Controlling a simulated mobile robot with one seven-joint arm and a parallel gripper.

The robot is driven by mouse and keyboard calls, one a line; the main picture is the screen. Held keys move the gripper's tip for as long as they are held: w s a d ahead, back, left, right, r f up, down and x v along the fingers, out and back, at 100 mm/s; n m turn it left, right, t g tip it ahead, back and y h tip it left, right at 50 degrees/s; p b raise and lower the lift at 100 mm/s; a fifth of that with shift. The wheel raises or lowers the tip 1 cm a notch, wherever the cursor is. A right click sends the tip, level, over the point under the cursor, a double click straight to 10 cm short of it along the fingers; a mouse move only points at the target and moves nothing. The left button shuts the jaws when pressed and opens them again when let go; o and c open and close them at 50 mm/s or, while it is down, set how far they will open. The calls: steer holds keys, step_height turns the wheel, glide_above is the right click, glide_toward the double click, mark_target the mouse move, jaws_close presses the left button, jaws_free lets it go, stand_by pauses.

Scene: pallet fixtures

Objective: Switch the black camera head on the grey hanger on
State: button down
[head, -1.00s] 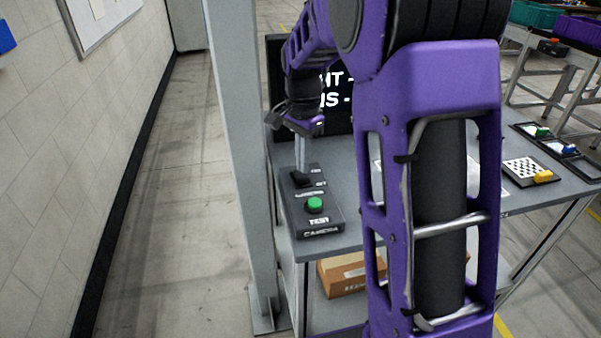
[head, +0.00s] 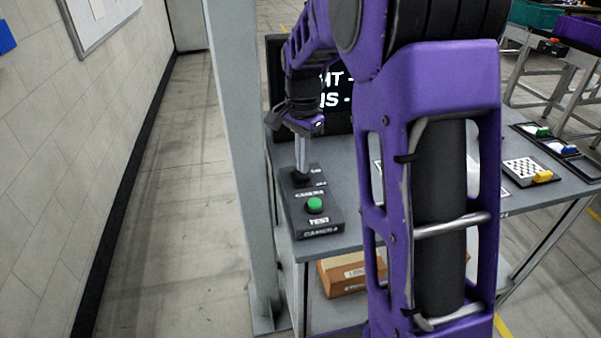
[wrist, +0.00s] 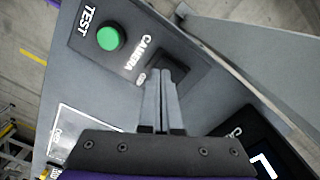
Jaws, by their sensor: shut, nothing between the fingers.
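A dark control box (head: 318,212) labelled CAMERA lies on the grey table. It carries a black switch (head: 301,179) at its far end and a green TEST button (head: 315,204) nearer me. My gripper (head: 302,174) points down with its fingers shut and empty, at the switch; the tips seem to touch it or hover just above. In the wrist view the closed fingertips (wrist: 161,74) overlap the black switch (wrist: 178,72) and partly hide it, so its position cannot be told. The green button (wrist: 109,38) is beside them. No camera head or grey hanger can be made out.
A black screen (head: 337,105) with white text stands behind, partly hidden by my arm. A grey post (head: 238,150) rises left of the table. A checkered plate (head: 524,168) lies at the table's right. A cardboard box (head: 343,276) sits on the lower shelf.

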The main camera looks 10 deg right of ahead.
mark_target(303, 177)
steer(key=shift+f+b, duration=0.7)
steer(key=shift+f, duration=0.5)
stand_by(0.4)
steer(key=shift+r, duration=0.1)
steer(key=shift+r+p, duration=3.05)
steer(key=shift+r, duration=0.4)
